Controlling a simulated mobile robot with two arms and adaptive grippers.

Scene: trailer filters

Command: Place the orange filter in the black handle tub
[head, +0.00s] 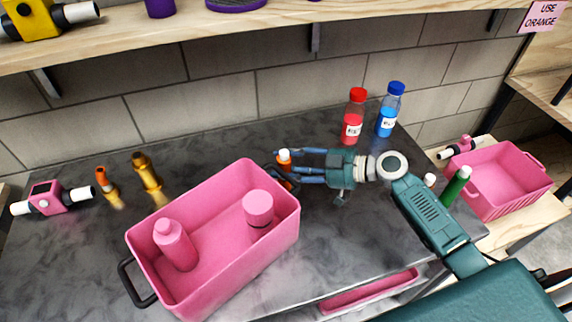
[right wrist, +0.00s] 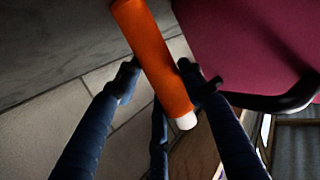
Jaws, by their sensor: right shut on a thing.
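The pink tub with black handles (head: 212,285) stands on the dark counter in the middle of the head view; one handle (head: 133,283) shows at its left end. Two pink containers (head: 175,245) stand inside it. My right gripper (head: 280,168) is just beyond the tub's right end, shut on the orange filter (head: 284,159), which is mostly hidden by the fingers. In the right wrist view the filter (right wrist: 155,55) is tilted between the fingers, with a white end low. The tub's wall (right wrist: 250,40) and a black handle are right of it. My left gripper is not in view.
A red bottle (head: 354,118) and a blue bottle (head: 389,110) stand at the back right. Brass fittings (head: 149,180), one orange-topped, and a pink device (head: 46,197) are left of the tub. Another pink tub (head: 500,180) stands at the far right. A wooden shelf (head: 240,30) runs above.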

